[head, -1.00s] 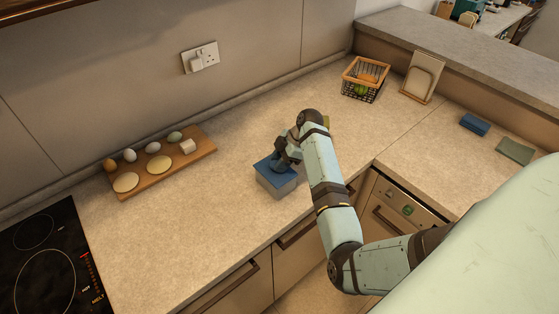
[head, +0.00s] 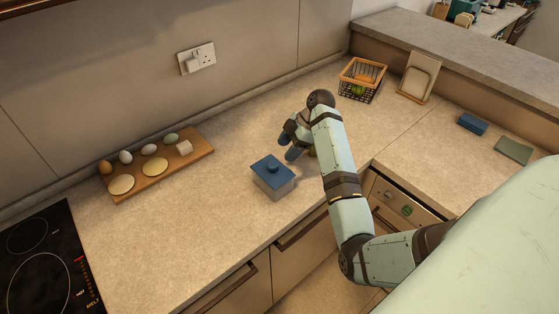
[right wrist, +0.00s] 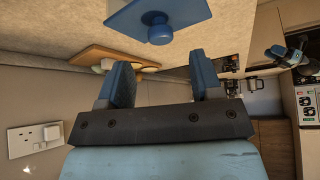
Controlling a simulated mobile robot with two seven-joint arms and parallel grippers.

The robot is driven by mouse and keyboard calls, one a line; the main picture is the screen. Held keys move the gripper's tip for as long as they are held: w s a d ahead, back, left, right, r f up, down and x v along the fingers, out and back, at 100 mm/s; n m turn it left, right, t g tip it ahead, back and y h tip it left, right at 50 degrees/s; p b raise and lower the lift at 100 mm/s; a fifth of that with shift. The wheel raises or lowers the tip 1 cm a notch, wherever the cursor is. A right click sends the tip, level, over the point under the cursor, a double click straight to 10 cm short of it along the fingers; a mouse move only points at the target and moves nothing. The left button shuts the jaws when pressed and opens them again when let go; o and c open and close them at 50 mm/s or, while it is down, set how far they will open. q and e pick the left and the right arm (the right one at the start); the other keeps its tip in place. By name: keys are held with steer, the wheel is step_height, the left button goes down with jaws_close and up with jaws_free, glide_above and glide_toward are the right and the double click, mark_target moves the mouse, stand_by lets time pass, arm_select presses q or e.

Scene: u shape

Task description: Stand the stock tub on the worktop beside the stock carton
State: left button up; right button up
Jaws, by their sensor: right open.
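The stock tub, a grey box with a blue lid and round knob (head: 273,177), stands upright on the worktop (head: 225,215) near its front edge. Its blue lid (right wrist: 185,14) also shows at the top of the right wrist view. My right gripper (head: 287,148) is open and empty, just behind and right of the tub, apart from it. Its two blue fingers (right wrist: 162,82) show spread in the wrist view. A small olive patch (head: 312,152) beside my right arm may be the stock carton; the arm hides most of it. What looks like my left gripper (right wrist: 284,53) is small in the wrist view.
A wooden board (head: 195,157) with eggs and flat rounds lies at the back left, near the black hob (head: 45,260). A wire basket (head: 362,80) stands at the back right. The worktop between board and tub is clear.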

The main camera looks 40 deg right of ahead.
arm_select(q)
steer(key=shift+w+d+f, duration=0.1)
steer(key=shift+f, duration=0.2)
arm_select(e)
steer(key=v, duration=0.5)
steer(key=shift+d+r, duration=0.15)
steer(key=shift+r, duration=0.15)
arm_select(q)
steer(key=shift+w+r, duration=0.1)
steer(key=shift+w, duration=0.1)
arm_select(e)
steer(key=shift+s+f, duration=0.1)
